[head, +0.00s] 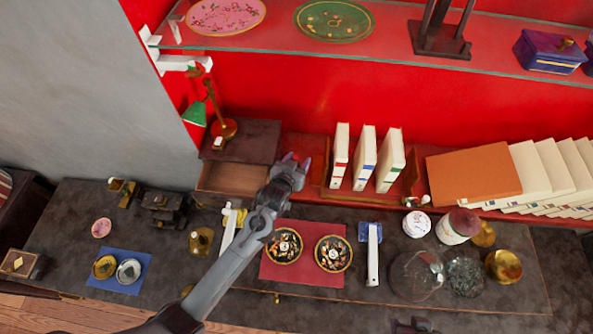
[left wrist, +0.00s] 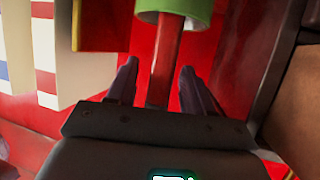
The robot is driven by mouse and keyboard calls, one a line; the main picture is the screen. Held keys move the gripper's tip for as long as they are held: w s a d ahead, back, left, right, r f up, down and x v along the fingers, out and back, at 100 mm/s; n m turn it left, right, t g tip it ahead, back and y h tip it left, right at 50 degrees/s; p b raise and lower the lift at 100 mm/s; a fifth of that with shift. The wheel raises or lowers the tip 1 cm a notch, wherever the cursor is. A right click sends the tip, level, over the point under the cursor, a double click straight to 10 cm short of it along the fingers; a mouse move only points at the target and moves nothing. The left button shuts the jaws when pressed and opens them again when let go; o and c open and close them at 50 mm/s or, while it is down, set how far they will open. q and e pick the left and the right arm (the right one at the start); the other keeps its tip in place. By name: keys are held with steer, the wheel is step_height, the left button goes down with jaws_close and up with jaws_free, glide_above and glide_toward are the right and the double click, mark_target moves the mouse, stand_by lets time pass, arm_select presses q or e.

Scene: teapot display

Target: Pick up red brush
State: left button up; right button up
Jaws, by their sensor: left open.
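My left gripper (head: 297,161) is open in front of the red wall, between the small drawer cabinet and the standing books. In the left wrist view its two fingers (left wrist: 158,68) stand on either side of a red shaft (left wrist: 166,55), which looks like the handle of the red brush. The shaft meets a green and pale round part (left wrist: 190,10) at the top of that view. The fingers look apart from the shaft, with a gap on each side. In the head view my gripper hides this spot, and I cannot make out the brush there.
White books (head: 364,158) stand close to the right of my left gripper. The drawer cabinet (head: 240,141) and a green lamp (head: 194,113) are to its left. A red mat (head: 309,275) with two round dishes lies below. A glass shelf (head: 380,55) spans above.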

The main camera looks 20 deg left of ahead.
arm_select(q)
steer(key=shift+w+f, duration=0.2)
steer(key=shift+w, duration=0.15)
jaws_close()
